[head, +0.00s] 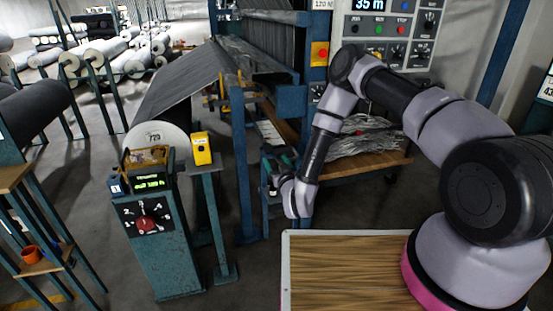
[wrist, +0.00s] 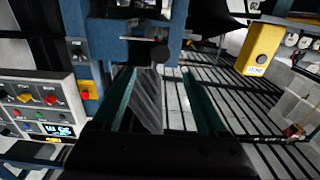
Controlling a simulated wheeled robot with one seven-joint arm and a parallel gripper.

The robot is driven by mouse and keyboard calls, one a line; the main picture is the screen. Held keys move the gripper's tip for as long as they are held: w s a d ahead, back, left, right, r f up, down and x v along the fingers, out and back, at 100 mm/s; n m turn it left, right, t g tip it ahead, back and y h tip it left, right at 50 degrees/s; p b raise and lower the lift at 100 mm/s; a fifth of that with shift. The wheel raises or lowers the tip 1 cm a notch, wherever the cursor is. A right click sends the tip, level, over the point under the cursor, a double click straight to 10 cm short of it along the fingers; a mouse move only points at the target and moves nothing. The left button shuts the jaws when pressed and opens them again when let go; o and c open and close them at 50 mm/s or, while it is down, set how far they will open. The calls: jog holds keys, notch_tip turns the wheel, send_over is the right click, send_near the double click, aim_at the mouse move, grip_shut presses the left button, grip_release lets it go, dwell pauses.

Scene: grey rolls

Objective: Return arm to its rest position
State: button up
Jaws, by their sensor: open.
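My arm reaches out from the right of the head view and bends down at its far end. My gripper (head: 274,178) is small and partly hidden beside a blue machine post in the head view. In the wrist view, the two teal fingers of my gripper (wrist: 158,74) stand wide apart. Nothing is held between them. A grey striped sheet (wrist: 149,98) shows beyond the gap.
A blue loom frame (head: 243,160) with dark fabric (head: 180,88) stands close left of my gripper. A control panel (head: 391,30) is behind my arm. A dial pedestal (head: 152,232) and a yellow device (head: 201,148) stand left. Open floor (head: 255,262) lies in front.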

jog(key=w+d+r+m+g+h, duration=0.1)
jog(key=w+d+r, duration=0.2)
jog(key=w+r, duration=0.35)
jog(key=w+d+r+m+h, duration=0.1)
jog(key=w+d+r, duration=0.2)
jog(key=r, duration=0.6)
jog(key=s+d+r+m+g+h, duration=0.1)
jog(key=s+d+r+g, duration=0.15)
jog(key=d+r, duration=0.55)
jog(key=s+d+r+m+g, duration=0.15)
jog(key=s+d+r, duration=0.25)
jog(key=r, duration=0.8)
jog(key=s+d+r+m+g, duration=0.1)
jog(key=s+d+r, duration=0.2)
jog(key=s, duration=0.7)
jog(key=s+d+r+m+g, duration=0.1)
jog(key=s+d+r+g, duration=0.1)
jog(key=s, duration=0.9)
jog(key=s+d+r+m+g, duration=0.1)
jog(key=s+d+r, duration=0.3)
jog(key=s, duration=0.6)
jog(key=shift+s+r+g+h, duration=0.15)
jog(key=shift+s+g+h, duration=0.15)
jog(key=shift+s+g, duration=0.15)
jog(key=shift+w, duration=0.1)
